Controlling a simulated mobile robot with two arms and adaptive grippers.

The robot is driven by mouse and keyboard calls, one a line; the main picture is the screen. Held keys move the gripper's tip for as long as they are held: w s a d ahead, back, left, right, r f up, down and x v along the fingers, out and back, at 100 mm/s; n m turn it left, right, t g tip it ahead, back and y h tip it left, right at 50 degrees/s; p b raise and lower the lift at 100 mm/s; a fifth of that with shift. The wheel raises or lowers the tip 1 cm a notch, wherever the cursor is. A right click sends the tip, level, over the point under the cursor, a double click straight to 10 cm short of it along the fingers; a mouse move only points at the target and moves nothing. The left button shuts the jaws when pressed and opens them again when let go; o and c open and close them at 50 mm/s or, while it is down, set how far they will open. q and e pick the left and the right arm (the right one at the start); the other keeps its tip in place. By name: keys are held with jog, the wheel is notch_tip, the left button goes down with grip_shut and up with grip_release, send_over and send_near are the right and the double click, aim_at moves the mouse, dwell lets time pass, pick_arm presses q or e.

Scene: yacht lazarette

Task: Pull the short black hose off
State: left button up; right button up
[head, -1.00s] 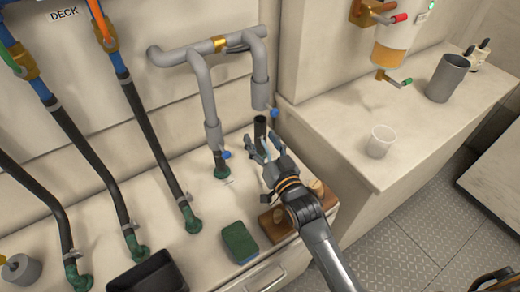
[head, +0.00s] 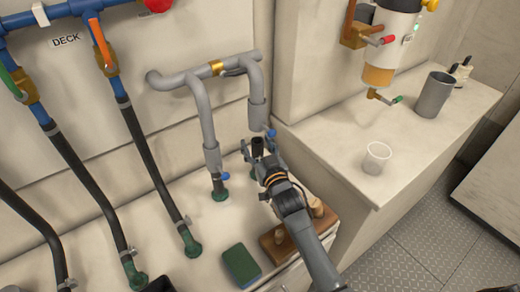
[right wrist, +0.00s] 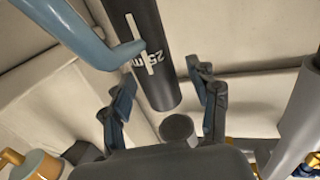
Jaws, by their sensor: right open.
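The short black hose (head: 257,144) stands upright on a green fitting at the back of the bench, just below the right leg of the grey pipe. Its open top end shows and its lower part is partly hidden by my gripper. My right gripper (head: 261,157) is open, with its fingers on either side of the hose. In the right wrist view a black hose (right wrist: 158,82) with white "25 mm" lettering runs between the open fingers (right wrist: 168,95). I cannot tell whether they touch it. My left gripper is not in view.
The grey pipe (head: 203,108) with blue-handled clamps hangs close above and to the left. Long black hoses (head: 150,155) run down at the left.

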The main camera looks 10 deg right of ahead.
aim_at(257, 140)
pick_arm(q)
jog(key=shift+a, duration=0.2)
pick_arm(e)
jog(key=shift+c, duration=1.3)
grip_shut()
pick_arm(q)
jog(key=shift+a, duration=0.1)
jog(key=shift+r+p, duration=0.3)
jog(key=shift+p, duration=0.05)
pick_arm(e)
jog(key=shift+r, duration=0.35)
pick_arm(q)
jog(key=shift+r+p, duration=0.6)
pick_arm(e)
jog(key=shift+r, duration=0.75)
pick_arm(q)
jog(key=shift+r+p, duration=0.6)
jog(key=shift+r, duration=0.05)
pick_arm(e)
jog(key=shift+r, duration=0.65)
pick_arm(q)
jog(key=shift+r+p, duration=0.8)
jog(key=shift+p, duration=0.05)
pick_arm(e)
jog(key=shift+r, duration=0.75)
